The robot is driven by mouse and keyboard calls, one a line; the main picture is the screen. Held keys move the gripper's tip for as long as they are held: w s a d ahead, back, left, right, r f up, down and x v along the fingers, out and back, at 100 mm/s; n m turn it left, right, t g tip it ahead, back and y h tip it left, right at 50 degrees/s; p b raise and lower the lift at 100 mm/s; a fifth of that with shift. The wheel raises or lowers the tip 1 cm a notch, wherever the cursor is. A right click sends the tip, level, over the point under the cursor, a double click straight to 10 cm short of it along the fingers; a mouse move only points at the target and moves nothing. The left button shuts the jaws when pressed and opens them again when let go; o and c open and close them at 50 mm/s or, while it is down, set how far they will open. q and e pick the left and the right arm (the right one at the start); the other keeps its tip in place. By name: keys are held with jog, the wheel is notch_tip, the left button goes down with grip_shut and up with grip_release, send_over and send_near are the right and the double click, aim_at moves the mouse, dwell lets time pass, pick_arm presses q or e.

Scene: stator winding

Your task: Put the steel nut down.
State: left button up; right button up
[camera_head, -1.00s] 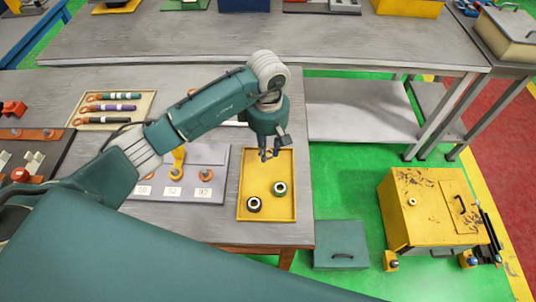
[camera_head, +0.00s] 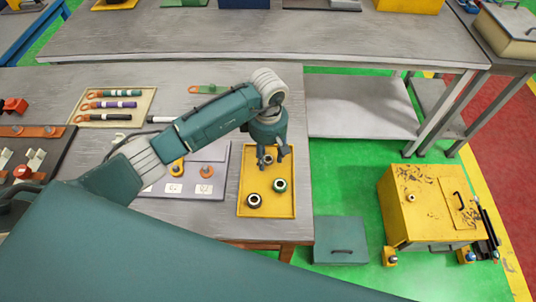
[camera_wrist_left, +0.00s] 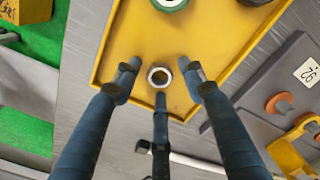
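In the head view the nut (camera_head: 267,159) shows between the fingers at the tray's far end. My left gripper (camera_head: 272,158) points down over it. In the wrist view the left gripper's three fingers (camera_wrist_left: 160,78) are spread around the nut, with gaps between the side fingertips and the nut. My right gripper is not in view.
A green-ringed nut (camera_head: 280,185) and a dark-ringed nut (camera_head: 253,200) lie in the nearer part of the tray. A grey labelled board (camera_head: 215,188) with orange posts stands left of the tray. The table's right edge is close to the tray.

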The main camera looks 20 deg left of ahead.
pick_arm(q)
jog(key=shift+r, duration=0.2)
jog(key=shift+w+r, duration=0.1)
jog(key=shift+r, duration=0.15)
notch_tip(320, 180, up, 11)
jog(key=b, duration=0.4)
jog(key=shift+r, duration=0.2)
